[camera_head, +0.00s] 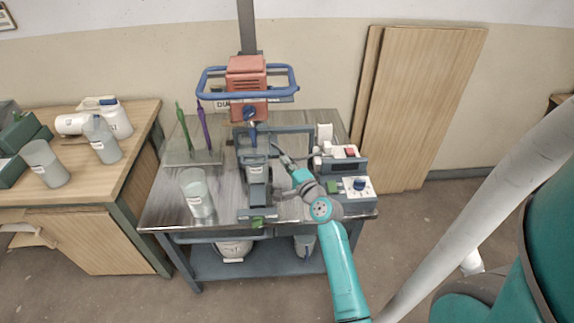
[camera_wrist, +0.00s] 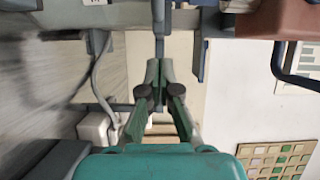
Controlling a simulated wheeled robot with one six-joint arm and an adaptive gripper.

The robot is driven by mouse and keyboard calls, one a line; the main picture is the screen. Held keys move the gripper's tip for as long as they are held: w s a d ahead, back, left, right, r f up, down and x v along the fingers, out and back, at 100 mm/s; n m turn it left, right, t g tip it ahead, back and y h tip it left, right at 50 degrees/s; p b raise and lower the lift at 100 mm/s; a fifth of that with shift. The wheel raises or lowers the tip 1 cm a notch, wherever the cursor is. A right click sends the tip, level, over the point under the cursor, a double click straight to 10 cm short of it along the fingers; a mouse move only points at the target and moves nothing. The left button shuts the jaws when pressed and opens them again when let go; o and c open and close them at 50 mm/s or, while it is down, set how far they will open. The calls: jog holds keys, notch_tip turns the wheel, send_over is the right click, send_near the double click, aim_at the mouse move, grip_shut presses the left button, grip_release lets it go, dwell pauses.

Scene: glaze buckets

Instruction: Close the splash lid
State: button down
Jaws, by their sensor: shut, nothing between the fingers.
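The mixer (camera_head: 247,80) has an orange-red motor head and a blue loop handle, and it hangs over the bench. A blue-grey frame (camera_head: 290,130) rises behind the bucket. I cannot clearly make out the splash lid or its angle. My gripper (camera_head: 276,149) is just right of the bucket's top, below the motor. In the wrist view my gripper (camera_wrist: 158,64) is shut with nothing between its fingers. A thin dark bar (camera_wrist: 158,25) lies just beyond the fingertips; contact cannot be told.
A grey cup (camera_head: 196,193) stands at the bench's front left. Green and purple stirrers (camera_head: 204,126) stand behind it. Wooden boards (camera_head: 425,105) lean on the wall.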

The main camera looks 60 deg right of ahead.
jog(key=v, duration=1)
